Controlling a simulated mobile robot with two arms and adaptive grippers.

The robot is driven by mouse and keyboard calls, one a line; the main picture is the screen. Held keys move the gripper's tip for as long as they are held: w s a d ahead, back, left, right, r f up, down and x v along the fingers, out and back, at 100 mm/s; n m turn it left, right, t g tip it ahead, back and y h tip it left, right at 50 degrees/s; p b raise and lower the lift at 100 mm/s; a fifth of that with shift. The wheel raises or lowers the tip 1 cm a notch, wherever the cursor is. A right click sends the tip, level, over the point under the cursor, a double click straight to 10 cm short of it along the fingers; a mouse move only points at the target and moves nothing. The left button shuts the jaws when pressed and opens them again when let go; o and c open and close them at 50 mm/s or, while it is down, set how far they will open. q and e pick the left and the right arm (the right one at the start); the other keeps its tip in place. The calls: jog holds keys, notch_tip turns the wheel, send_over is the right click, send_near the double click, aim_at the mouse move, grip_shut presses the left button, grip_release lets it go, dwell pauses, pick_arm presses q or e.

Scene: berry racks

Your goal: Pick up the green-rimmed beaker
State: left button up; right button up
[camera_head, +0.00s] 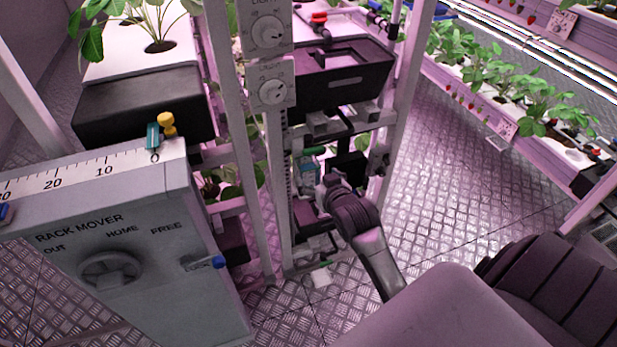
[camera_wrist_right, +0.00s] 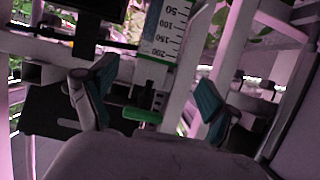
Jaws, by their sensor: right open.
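A small pale object with a green top edge (camera_head: 313,151) sits inside the rack frame, just above and left of my right gripper. It may be the green-rimmed beaker, but it is too small and shaded to be sure. My right gripper (camera_head: 326,184) reaches into the rack. In the right wrist view its teal-padded fingers (camera_wrist_right: 155,100) stand wide apart with nothing held. A green bar (camera_wrist_right: 142,115) shows between them, and I cannot tell whether it is part of the beaker. My left gripper is out of view.
A grey rack mover box (camera_head: 130,255) stands at left. White posts (camera_head: 389,130) and a dark tank (camera_head: 342,78) close in around my right gripper. A white scale (camera_wrist_right: 170,28) is behind the fingers. A small white object with green (camera_head: 321,275) lies low. The metal floor (camera_head: 455,190) is clear.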

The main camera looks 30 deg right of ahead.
aim_at(305, 162)
jog(key=x, duration=0.3)
jog(key=shift+w+f, duration=0.15)
jog(key=shift+w, duration=0.2)
jog(key=shift+d+b+x, duration=0.1)
jog(key=shift+b+x, duration=0.1)
jog(key=shift+x, duration=1.15)
jog(key=shift+d+b+x, duration=0.15)
jog(key=shift+x, duration=1.15)
jog(key=shift+c, duration=0.3)
jog(key=shift+r, duration=0.2)
jog(key=c, duration=1.2)
